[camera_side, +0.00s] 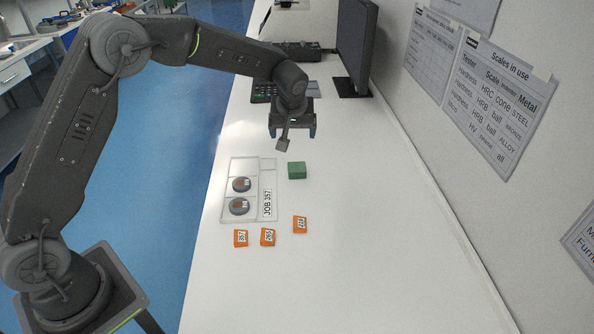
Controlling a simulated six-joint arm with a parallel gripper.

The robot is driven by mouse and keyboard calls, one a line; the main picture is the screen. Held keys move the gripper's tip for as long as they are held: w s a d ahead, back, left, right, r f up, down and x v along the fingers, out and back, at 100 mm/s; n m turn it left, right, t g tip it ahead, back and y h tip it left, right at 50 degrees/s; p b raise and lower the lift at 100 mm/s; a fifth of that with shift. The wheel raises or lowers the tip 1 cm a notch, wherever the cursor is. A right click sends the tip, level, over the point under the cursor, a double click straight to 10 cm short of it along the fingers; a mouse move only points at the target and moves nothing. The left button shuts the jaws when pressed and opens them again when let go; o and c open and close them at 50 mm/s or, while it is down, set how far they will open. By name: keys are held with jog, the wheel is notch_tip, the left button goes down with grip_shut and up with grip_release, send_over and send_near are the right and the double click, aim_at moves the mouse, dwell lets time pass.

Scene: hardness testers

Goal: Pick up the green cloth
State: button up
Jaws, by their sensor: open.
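The green cloth (297,170) is a small folded-looking green block lying flat on the white bench. It sits just right of the top of the JOB 357 tray. My gripper (293,133) is above the bench, farther up the picture than the cloth and apart from it. The gripper is open and empty, with its jaws pointing down. Nothing covers the cloth in this view.
The bench right of the cloth is clear up to the wall.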

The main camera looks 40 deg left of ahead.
send_over(297, 167)
jog(key=s+d, duration=0.2)
jog(key=shift+n, duration=0.4)
notch_tip(297, 167, down, 12)
jog(key=shift+w+a+f, duration=0.1)
jog(key=shift+w+f, duration=0.05)
jog(key=shift+f, duration=0.05)
jog(key=shift+x, duration=2.9)
jog(key=shift+a, duration=0.1)
jog(key=c, duration=1)
jog(key=shift+r, duration=0.1)
jog(key=shift+r, duration=0.6)
notch_tip(297, 167, up, 3)
jog(key=s+a+r, duration=0.6)
jog(key=a, duration=0.3)
jog(key=shift+s+a+r, duration=0.3)
jog(key=shift+s+a, duration=0.05)
